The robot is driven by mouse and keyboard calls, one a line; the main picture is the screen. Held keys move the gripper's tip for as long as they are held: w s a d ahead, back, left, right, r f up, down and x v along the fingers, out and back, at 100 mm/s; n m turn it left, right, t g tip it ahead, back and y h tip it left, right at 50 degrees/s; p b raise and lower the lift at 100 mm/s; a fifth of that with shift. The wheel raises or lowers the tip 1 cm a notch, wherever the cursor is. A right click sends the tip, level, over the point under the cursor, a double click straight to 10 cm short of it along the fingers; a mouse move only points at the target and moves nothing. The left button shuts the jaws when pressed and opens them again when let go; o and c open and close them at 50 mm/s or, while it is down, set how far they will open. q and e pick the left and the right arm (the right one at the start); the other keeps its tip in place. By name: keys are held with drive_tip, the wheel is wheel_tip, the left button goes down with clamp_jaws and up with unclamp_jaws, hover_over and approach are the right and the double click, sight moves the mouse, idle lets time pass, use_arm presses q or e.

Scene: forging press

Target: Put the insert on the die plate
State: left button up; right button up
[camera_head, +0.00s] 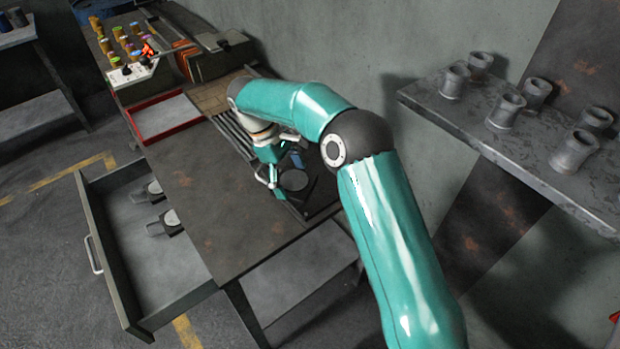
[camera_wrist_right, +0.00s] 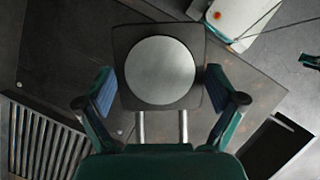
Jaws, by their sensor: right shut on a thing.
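My right gripper (camera_head: 282,172) is low over the right end of the workbench, its fingers on two sides of the insert (camera_head: 294,181). In the right wrist view the insert (camera_wrist_right: 160,70) is a dark square plate with a round grey disc on top. Two pale rods run from it toward the palm. The fingers of my right gripper (camera_wrist_right: 158,92) are shut on its sides. A dark flat surface lies under it in the head view; I cannot tell whether they touch, or which part is the die plate.
An open drawer (camera_head: 125,262) at the bench's front holds two similar pieces. A red-rimmed tray (camera_head: 137,137), a control box (camera_head: 133,72) and a slatted grate (camera_head: 232,137) lie farther left. A wall shelf (camera_head: 455,112) with several grey cups is at right. The bench middle is clear.

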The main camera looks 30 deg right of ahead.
drive_tip(key=w+d+r+n+t+h+b, duration=0.1)
drive_tip(key=w+d+r+n+t+b, duration=0.15)
drive_tip(key=d+r+n, duration=0.3)
wheel_tip(320, 180, up, 6)
drive_tip(key=n+t+h+b, duration=0.1)
drive_tip(key=n+t+b, duration=0.1)
drive_tip(key=n+b, duration=0.35)
hover_over(325, 186)
drive_tip(key=p, duration=0.1)
drive_tip(key=n, duration=0.1)
wheel_tip(325, 186, down, 14)
drive_tip(key=shift+w+d+r+b, duration=0.1)
drive_tip(key=shift+b, duration=0.85)
drive_tip(key=shift+f, duration=2.5)
drive_tip(key=o, duration=1.5)
drive_tip(key=shift+f, duration=0.15)
drive_tip(key=shift+c, duration=0.2)
